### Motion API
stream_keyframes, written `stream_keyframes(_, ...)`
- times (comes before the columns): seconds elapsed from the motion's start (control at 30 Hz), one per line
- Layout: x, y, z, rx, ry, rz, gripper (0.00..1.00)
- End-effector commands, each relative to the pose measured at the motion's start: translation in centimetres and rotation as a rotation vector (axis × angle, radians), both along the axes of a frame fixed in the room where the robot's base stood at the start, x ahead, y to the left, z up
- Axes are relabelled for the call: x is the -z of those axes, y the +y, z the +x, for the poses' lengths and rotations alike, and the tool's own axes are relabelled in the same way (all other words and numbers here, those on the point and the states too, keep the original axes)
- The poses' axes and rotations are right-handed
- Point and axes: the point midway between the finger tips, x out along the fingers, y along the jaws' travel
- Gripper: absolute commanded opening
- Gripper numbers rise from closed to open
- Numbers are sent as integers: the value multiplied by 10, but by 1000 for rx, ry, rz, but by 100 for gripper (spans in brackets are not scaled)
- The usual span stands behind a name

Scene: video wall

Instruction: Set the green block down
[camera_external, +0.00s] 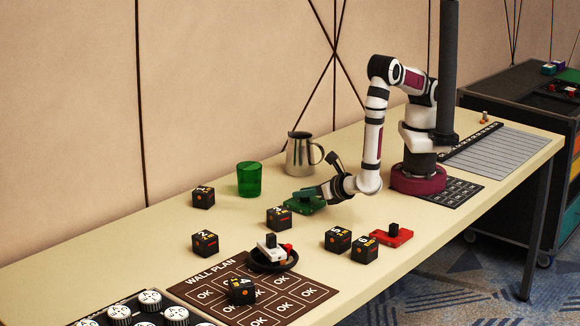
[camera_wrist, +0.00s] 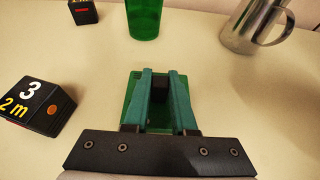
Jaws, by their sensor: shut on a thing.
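The green block (camera_external: 304,206) is a flat green piece with a black knob on top. In the wrist view the green block (camera_wrist: 131,100) lies under and between my teal fingers. My gripper (camera_external: 318,192) reaches low from the right and is shut on its black knob; the fingers also show in the wrist view (camera_wrist: 161,78). The block looks level and at or very close to the table top; I cannot tell whether it touches. Its near edge is hidden by the gripper body.
A green cup (camera_external: 249,180) and a metal pitcher (camera_external: 300,155) stand behind the block. A black numbered cube (camera_external: 278,218) is close to its left. A red block (camera_external: 391,236), more cubes and a dark round dish (camera_external: 270,263) with a white block are nearer the front. The WALL PLAN board (camera_external: 205,283) lies front left.

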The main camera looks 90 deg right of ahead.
Motion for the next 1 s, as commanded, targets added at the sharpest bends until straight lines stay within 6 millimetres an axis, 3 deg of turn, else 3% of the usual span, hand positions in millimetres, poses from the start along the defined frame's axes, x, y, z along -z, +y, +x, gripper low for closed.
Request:
stream_keyframes(0.17,2,0,0,0,0,0,0)
stream_keyframes(0.2,3,0,0,0,0,0,26)
stream_keyframes(0.37,2,0,0,0,-1,1,54)
stream_keyframes(0.7,-2,1,-1,-2,-1,1,54)
stream_keyframes(1.0,-28,49,-45,-7,-4,3,54)
